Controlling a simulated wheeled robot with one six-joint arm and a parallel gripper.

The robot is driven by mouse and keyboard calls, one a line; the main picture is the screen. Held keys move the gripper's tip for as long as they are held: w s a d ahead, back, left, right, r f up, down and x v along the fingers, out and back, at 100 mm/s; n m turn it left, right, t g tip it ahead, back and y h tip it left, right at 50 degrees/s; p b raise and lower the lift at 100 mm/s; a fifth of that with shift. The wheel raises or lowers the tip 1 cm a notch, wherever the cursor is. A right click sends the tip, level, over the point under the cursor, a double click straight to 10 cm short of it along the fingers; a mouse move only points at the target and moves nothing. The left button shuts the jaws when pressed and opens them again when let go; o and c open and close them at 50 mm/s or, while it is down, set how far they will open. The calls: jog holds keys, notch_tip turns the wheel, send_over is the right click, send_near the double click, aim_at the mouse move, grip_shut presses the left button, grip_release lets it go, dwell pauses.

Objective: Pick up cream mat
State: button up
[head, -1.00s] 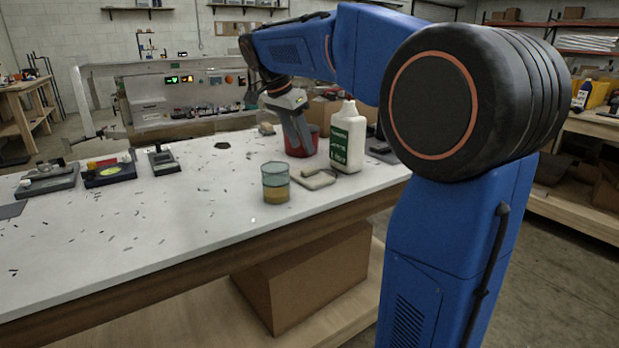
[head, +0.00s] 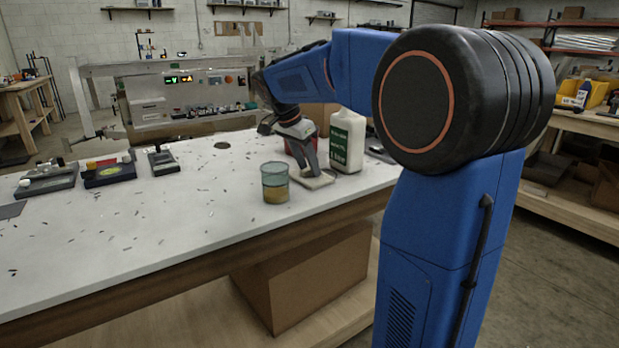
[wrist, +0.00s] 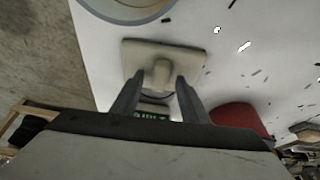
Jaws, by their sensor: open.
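The cream mat (head: 320,182) lies flat on the white tabletop, beside the green-rimmed glass and in front of the white bottle. In the wrist view it is a pale squarish slab (wrist: 135,52) with a raised, handle-like piece in its middle. My gripper (head: 312,172) points down at the mat and hides part of it in the head view. In the wrist view my gripper (wrist: 159,82) is open, with one finger on each side of the raised piece. I cannot tell whether the fingers touch it.
The glass (head: 275,184) with yellowish contents stands just left of the mat. The white bottle (head: 347,142) with a green label stands close behind it. A red container (wrist: 240,116) is near my gripper. The tabletop to the left is mostly clear, with scattered dark bits.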

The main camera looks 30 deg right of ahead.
grip_shut()
jog(key=shift+r, duration=0.1)
